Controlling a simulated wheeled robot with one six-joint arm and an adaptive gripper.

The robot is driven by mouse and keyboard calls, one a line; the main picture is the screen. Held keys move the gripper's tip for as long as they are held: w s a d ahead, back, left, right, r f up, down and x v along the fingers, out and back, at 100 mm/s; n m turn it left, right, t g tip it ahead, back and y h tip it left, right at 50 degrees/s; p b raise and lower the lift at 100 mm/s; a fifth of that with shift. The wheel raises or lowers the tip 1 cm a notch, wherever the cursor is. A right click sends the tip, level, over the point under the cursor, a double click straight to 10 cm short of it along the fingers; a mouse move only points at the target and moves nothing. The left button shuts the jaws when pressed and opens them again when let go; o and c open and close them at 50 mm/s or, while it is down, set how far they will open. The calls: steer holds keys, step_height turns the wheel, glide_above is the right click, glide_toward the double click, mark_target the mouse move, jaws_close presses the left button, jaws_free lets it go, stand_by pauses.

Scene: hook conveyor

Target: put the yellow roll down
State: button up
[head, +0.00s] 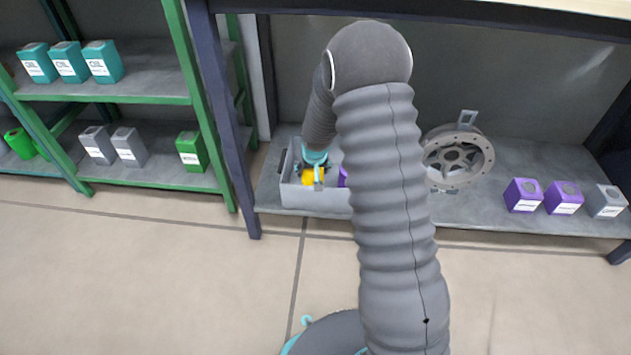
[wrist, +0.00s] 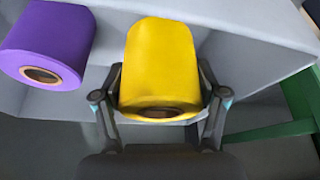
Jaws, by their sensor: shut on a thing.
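The yellow roll (wrist: 160,65) is between the two fingers of my gripper (wrist: 161,108) in the wrist view. My gripper is shut on it, one finger on each side. In the head view the yellow roll (head: 313,176) shows small at my gripper (head: 317,168), inside a grey bin (head: 325,202) on the low shelf. Whether the roll touches the bin floor I cannot tell. A purple roll (wrist: 48,45) lies to the left of the yellow one in the wrist view, apart from it. My arm hides much of the bin's right side in the head view.
A large grey spoked wheel (head: 457,157) stands right of the bin. Purple boxes (head: 523,195) and a grey box (head: 606,201) sit further right on the shelf. A blue-grey post (head: 229,130) and green racks (head: 189,70) stand left. The floor in front is clear.

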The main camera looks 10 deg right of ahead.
mark_target(313, 180)
steer(key=shift+f+b, duration=0.6)
steer(key=shift+f, duration=1.8)
steer(key=shift+f, duration=0.15)
steer(key=o, duration=1.3)
